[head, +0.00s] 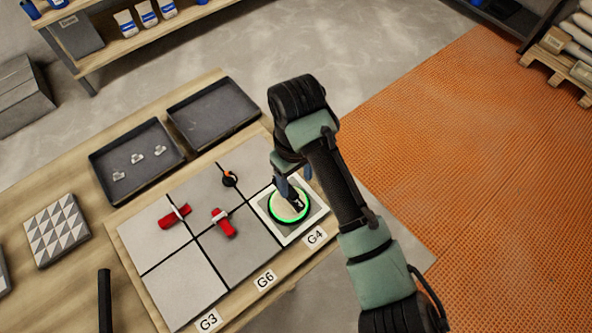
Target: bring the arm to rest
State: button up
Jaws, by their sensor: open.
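My arm reaches in from the lower right, bent over the right end of the tiled board. My gripper (291,186) points down above a round pad with a glowing green ring (274,217), near the G4 label (315,237). The gripper is open; its fingertips are small and partly hidden by the arm. A small dark and white piece (299,203) shows on the pad just below the fingers; I cannot tell whether they touch it.
Grey tiles (183,287) hold two red pieces (223,222) and an orange-black one (230,179). Two dark trays (104,188) lie behind, one with several small clips (137,158). A patterned tile (56,231) lies left. Orange matting (470,180) covers the clear floor right.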

jog(key=shift+r, duration=1.55)
jog(key=w+a+r+t+y, duration=0.2)
jog(key=w+a+r+t, duration=0.3)
jog(key=w+a+r, duration=0.3)
jog(key=w+a+r+m+t+y, duration=0.15)
jog(key=r+t, duration=0.35)
jog(key=r, duration=0.8)
jog(key=w+a+r+t+y, duration=0.15)
jog(key=r+t, duration=0.35)
jog(key=r, duration=0.7)
jog(key=s+d+r+m+t+h, duration=0.1)
jog(key=s+d+r+m+t, duration=0.1)
jog(key=r, duration=0.5)
jog(key=s+d+r+m+t+h, duration=0.1)
jog(key=s+d+r+t+h, duration=0.1)
jog(key=s+d+r+t, duration=0.2)
jog(key=s+d+r+m+t+h, duration=0.2)
jog(key=s+r+t, duration=0.4)
jog(key=s+r, duration=0.4)
notch_tip(320, 180, up, 2)
jog(key=shift+d+r+m, duration=0.1)
jog(key=shift+d+m, duration=0.25)
jog(key=shift+d, duration=0.25)
jog(key=shift+o, duration=0.3)
